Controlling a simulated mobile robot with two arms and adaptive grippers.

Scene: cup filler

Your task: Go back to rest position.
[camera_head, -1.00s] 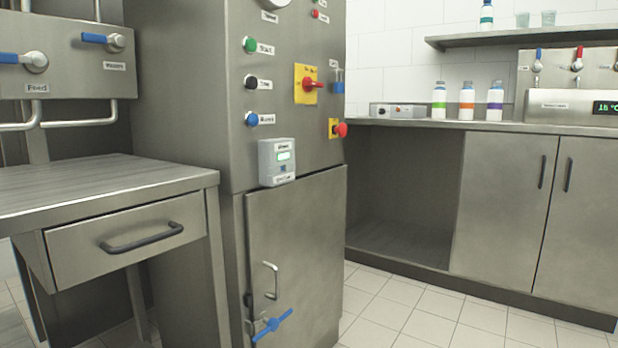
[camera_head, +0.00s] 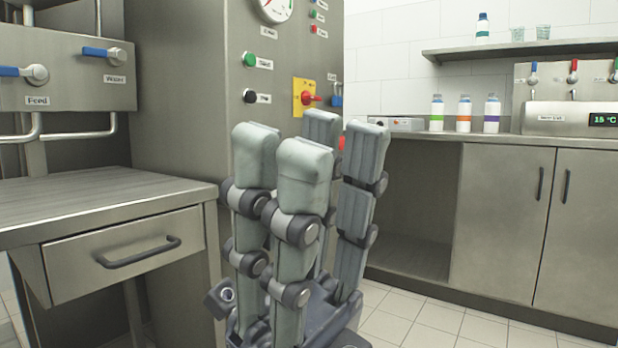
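My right gripper (camera_head: 328,150) stands upright in the middle of the picture. Its grey jointed fingers point up, side by side, with a gap between the left ones and the right one. It looks open, and I see nothing held in it. It is in front of the steel machine cabinet (camera_head: 185,100) and hides the cabinet's lower door and its handles. I do not make out my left gripper as a separate hand.
A steel table with a drawer (camera_head: 130,260) stands at the left, below a panel with blue valves (camera_head: 66,70). A counter (camera_head: 500,215) at the right carries several bottles (camera_head: 464,115). A wall shelf (camera_head: 530,47) hangs above. Tiled floor (camera_head: 420,320) is free in front of the counter.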

